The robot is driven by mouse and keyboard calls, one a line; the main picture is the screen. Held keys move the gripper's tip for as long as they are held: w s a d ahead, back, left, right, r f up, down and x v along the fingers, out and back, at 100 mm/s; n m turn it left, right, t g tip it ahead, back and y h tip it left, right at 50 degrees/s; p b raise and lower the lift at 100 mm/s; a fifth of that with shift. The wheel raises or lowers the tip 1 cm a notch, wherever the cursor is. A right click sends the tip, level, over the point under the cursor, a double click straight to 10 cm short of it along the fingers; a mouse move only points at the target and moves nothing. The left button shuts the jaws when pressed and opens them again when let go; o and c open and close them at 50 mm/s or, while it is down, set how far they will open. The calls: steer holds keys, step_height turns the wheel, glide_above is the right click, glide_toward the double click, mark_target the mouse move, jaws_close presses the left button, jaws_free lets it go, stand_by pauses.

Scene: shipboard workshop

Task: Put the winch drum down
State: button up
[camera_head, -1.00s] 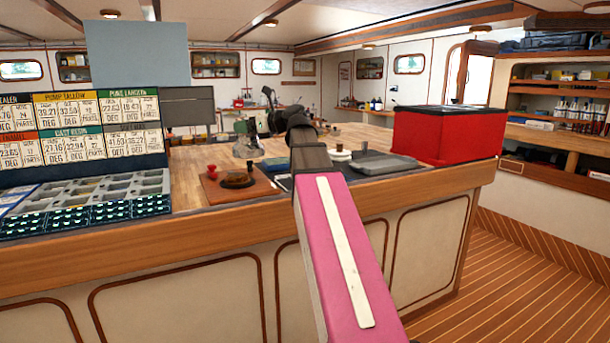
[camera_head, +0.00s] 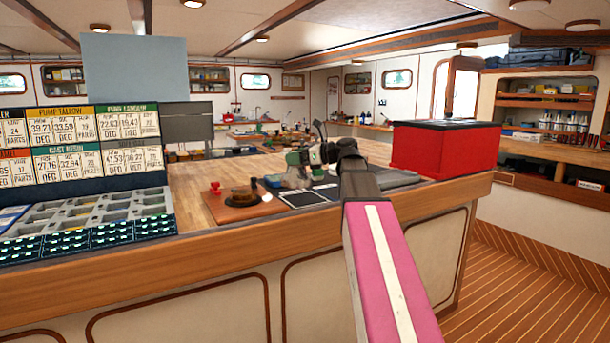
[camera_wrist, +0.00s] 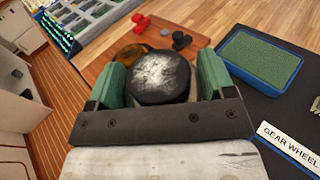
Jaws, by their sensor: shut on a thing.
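The winch drum, a dark round piece with a worn whitish top (camera_wrist: 160,76), is clamped between the green fingers of my gripper (camera_wrist: 162,70) in the wrist view. In the head view my gripper (camera_head: 297,170) is over the workbench, near the dark mat; the drum is hard to make out there. A brown wooden board (camera_head: 226,211) bears an amber-brown disc (camera_head: 243,195) and a red knob (camera_head: 215,187). The board (camera_wrist: 98,75) also shows beyond the drum in the wrist view. The drum's underside is hidden, so I cannot tell whether it touches anything.
A dark mat (camera_wrist: 240,100) labelled GEAR WHEEL carries a blue-rimmed green pad (camera_wrist: 262,56). A red box (camera_head: 445,152) stands at the bench's right end. Sorting trays (camera_head: 90,222) and a label board (camera_head: 85,140) stand left. Bare bench top lies behind the board.

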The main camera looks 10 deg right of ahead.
mark_target(305, 172)
steer(key=w+d+f, duration=0.2)
steer(key=d, duration=0.1)
steer(key=shift+s+f, duration=0.1)
steer(key=shift+f, duration=1.95)
steer(key=shift+f, duration=0.1)
steer(key=o, duration=1.4)
steer(key=shift+f, duration=0.1)
steer(key=shift+d+r, duration=0.15)
steer(key=shift+r, duration=0.05)
steer(key=v, duration=1.1)
steer(key=shift+s+d, duration=0.2)
steer(key=shift+d, duration=0.1)
